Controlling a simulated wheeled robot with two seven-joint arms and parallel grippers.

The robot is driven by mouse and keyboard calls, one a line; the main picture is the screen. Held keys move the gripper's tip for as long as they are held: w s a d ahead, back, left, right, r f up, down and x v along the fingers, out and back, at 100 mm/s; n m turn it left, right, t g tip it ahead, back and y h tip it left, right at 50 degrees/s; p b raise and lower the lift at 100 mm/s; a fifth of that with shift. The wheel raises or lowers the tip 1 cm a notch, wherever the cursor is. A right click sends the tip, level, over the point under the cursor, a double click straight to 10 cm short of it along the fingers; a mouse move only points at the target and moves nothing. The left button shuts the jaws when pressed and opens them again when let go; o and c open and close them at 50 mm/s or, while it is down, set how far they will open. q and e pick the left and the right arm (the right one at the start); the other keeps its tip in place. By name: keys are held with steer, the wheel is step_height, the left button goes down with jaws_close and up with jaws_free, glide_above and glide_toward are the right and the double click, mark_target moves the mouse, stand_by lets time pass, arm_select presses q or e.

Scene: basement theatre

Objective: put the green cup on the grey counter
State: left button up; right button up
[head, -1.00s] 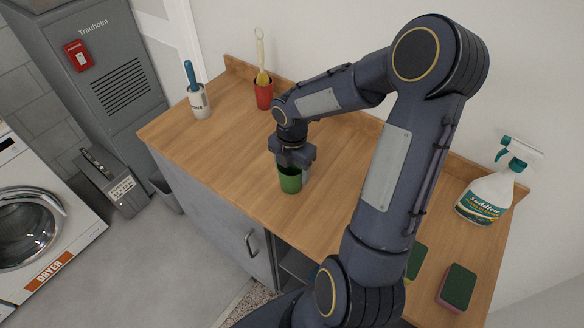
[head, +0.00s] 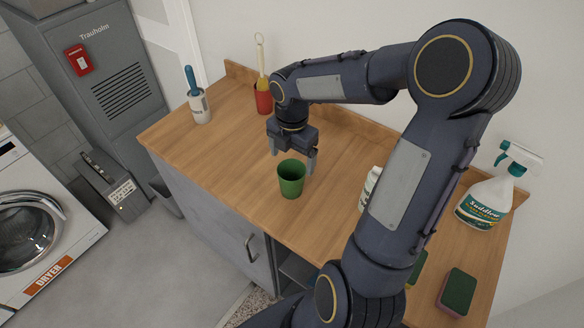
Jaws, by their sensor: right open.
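The green cup (head: 291,181) stands upright on the wooden top of the grey counter (head: 225,170), near its front edge. My right gripper (head: 294,162) is open just behind and above the cup. Its two fingers are apart and nothing is between them that I can make out. One finger ends close to the cup's rim; I cannot tell whether it touches. My left gripper is not in view.
A red cup with a brush (head: 263,97) and a white holder with a blue handle (head: 199,103) stand at the back left. A spray bottle (head: 487,200), a sponge (head: 457,291) and a partly hidden white bottle (head: 370,188) are to the right. The counter's left part is clear.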

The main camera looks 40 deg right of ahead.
step_height(320, 180, up, 5)
steer(key=s+a+r+m+t+y, duration=0.1)
steer(key=s+a+m+t+y, duration=0.1)
steer(key=s+a+m, duration=0.4)
steer(key=s+a+r+m+t+y, duration=0.1)
steer(key=s+a+m+t, duration=0.2)
steer(key=m, duration=1.4)
steer(key=s+a, duration=0.3)
steer(key=s, duration=0.3)
steer(key=shift+s+a+r+t+y, duration=0.2)
steer(key=shift+s+t+y, duration=0.1)
steer(key=shift+y, duration=0.1)
steer(key=shift+c, duration=0.5)
